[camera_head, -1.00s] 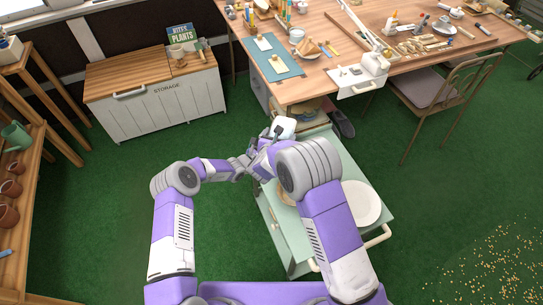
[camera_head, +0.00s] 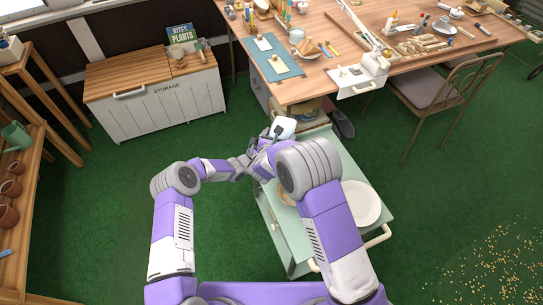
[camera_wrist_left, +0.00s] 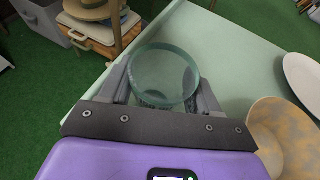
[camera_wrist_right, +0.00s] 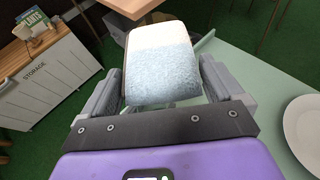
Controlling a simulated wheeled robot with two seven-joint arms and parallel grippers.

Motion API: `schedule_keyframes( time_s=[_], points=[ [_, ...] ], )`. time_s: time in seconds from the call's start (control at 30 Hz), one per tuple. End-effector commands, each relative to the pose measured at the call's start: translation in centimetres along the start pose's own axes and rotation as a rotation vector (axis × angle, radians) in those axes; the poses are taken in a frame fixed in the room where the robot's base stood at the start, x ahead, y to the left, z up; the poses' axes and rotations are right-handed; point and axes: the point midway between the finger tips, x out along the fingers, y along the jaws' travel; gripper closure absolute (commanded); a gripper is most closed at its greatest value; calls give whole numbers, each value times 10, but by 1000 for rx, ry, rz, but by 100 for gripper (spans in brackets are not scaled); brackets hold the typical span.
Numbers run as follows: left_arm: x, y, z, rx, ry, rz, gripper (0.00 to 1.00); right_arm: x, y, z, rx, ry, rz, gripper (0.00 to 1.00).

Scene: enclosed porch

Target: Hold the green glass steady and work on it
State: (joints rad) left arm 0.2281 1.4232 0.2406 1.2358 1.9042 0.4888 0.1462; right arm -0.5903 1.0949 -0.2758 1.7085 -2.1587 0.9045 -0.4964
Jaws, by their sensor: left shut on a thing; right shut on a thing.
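The green glass (camera_wrist_left: 163,78) is a round, see-through vessel, seen from above into its open mouth in the left wrist view. My left gripper (camera_wrist_left: 163,92) is shut on it, one finger on each side, over the edge of the pale green cart top (camera_wrist_left: 235,50). My right gripper (camera_wrist_right: 162,84) is shut on a soft block, light blue and white (camera_wrist_right: 160,58), perhaps a sponge. The block also shows in the head view (camera_head: 284,126). The glass is hidden behind my arms there. I cannot tell whether block and glass touch.
A white plate (camera_head: 361,204) and a tan, mottled round dish (camera_wrist_left: 284,132) lie on the cart. A cluttered wooden workbench (camera_head: 330,75) stands beyond it, with a chair (camera_head: 440,85) at right. A storage chest (camera_head: 160,105) is at back left. Green floor at left is clear.

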Motion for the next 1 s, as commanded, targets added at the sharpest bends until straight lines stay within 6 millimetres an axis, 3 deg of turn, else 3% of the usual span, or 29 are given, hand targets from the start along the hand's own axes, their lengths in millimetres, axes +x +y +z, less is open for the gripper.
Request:
schedule_keyframes(
  time_s=[0.03,0.07,0.23,0.67,1.0],
  points=[
    [0,0,1,0,-1,0,65,0,0,0,0,-1,0,36],
    [0,0,1,0,-1,0,35,0,0,0,0,0,0,36],
    [0,0,0,0,-1,0,9,0,0,0,0,0,0,36],
    [-7,1,0,-1,0,0,8,0,0,0,0,0,0,36],
    [-60,1,1,-1,0,2,8,0,0,0,0,0,0,36]
  ],
)
